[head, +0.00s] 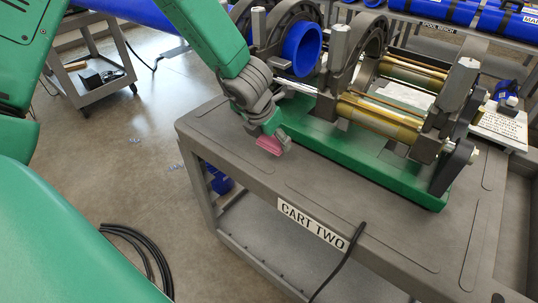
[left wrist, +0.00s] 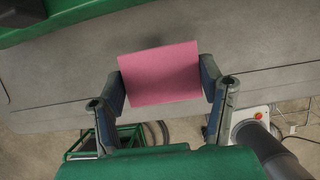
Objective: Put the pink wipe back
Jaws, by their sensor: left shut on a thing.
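The pink wipe (left wrist: 160,74) is a flat pink square between the two fingers of my left gripper (left wrist: 163,88) in the left wrist view. In the head view the wipe (head: 269,145) shows as a small pink patch at the tip of my left gripper (head: 268,138). The gripper is shut on the wipe, over the grey top of the cart (head: 240,150), close to the left end of the green machine base. I cannot tell whether the wipe touches the cart top. My right gripper is not in view.
The pipe fusion machine (head: 370,170), with a green base, grey clamp rings and brass-coloured cylinders, stands behind and right of the gripper. A blue pipe (head: 303,49) sits in a ring. The cart's front top is clear, with a black cable (head: 340,262) over its edge.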

